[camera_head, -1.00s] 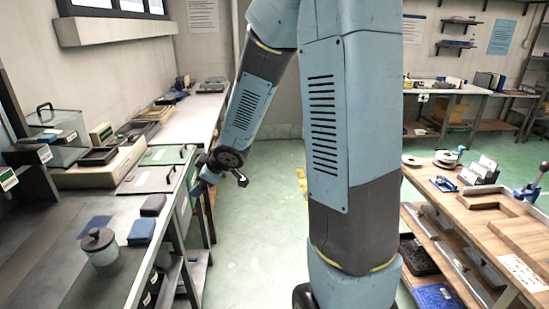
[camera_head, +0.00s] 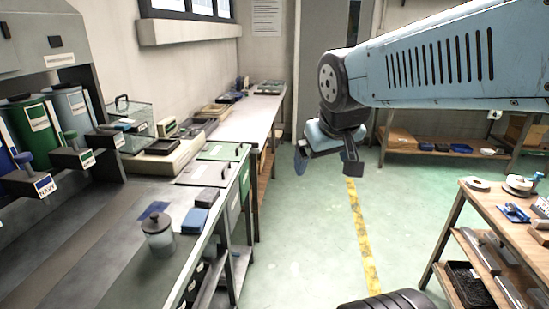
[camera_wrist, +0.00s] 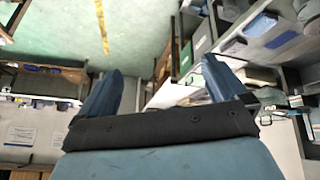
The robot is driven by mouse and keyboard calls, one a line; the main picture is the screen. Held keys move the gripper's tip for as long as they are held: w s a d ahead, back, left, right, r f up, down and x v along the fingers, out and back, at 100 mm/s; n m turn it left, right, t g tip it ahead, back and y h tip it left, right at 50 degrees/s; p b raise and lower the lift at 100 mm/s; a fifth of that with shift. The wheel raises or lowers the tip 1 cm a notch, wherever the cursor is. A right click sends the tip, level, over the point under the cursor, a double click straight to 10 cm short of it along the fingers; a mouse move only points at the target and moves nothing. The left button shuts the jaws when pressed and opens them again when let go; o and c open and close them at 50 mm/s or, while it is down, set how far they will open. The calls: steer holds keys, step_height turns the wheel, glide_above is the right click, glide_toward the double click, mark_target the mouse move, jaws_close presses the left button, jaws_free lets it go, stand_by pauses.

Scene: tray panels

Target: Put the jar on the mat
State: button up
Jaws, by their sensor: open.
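A grey jar (camera_head: 158,243) with a dark knobbed lid stands upright on the grey workbench at lower left in the head view. A flat dark-blue mat (camera_head: 153,209) lies on the bench just behind the jar, apart from it or partly hidden by it; I cannot tell which. My gripper (camera_wrist: 163,68) is open and empty in the wrist view, its two blue fingers spread. In the head view my gripper (camera_head: 318,160) hangs over the aisle, well right of the jar and higher than the bench. I cannot make out the jar in the wrist view.
A blue box (camera_head: 194,222) and a dark grey box (camera_head: 208,197) sit right of the jar. Labelled drums (camera_head: 32,125) with taps stand left. A wooden table (camera_head: 505,225) is at right.

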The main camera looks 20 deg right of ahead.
steer(key=shift+m+g+y, duration=0.3)
steer(key=shift+y, duration=0.2)
steer(key=s, duration=0.4)
steer(key=shift+s+a+r, duration=0.1)
steer(key=shift+s+r, duration=0.1)
steer(key=shift+r, duration=0.1)
stand_by(0.4)
